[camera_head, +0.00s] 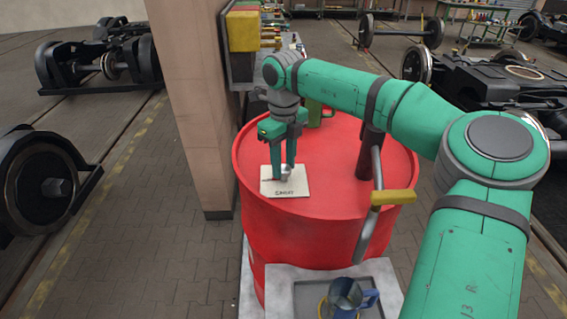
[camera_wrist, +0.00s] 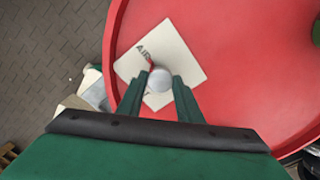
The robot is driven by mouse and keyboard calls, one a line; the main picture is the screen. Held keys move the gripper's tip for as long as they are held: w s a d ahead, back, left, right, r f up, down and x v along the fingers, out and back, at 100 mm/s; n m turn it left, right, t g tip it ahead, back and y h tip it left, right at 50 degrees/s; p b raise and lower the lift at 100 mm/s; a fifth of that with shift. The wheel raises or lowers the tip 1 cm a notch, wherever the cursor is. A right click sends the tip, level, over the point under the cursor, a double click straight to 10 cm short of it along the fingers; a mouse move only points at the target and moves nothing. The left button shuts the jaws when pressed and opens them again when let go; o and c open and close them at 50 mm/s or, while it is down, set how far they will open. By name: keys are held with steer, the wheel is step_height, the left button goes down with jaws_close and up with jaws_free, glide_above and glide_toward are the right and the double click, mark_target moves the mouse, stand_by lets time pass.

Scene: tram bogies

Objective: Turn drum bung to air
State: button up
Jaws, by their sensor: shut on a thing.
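The red drum (camera_head: 330,220) stands upright, its top also filling much of the wrist view (camera_wrist: 235,70). A pale square label plate (camera_head: 298,184) lies on the drum top near its left edge; "AIR" is readable along its far side in the wrist view (camera_wrist: 187,62). The small grey bung (camera_head: 287,171) is at the plate's middle, round and pale in the wrist view (camera_wrist: 159,80), with a red mark beside it toward the "AIR" lettering. My gripper (camera_head: 283,172) points down over the plate, its two fingers on either side of the bung and shut on it.
A dark pump with a curved pipe and yellow handle (camera_head: 393,197) stands on the drum's right side. A green can (camera_head: 316,112) is behind my gripper. A blue-grey jug (camera_head: 349,295) sits in a tray below in front. A pillar (camera_head: 190,90) rises close at left.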

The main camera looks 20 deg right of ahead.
mark_target(284, 168)
steer(key=o, duration=1)
steer(key=shift+o, duration=0.2)
steer(key=shift+r, duration=0.1)
step_height(284, 168, up, 11)
steer(key=shift+f, duration=0.2)
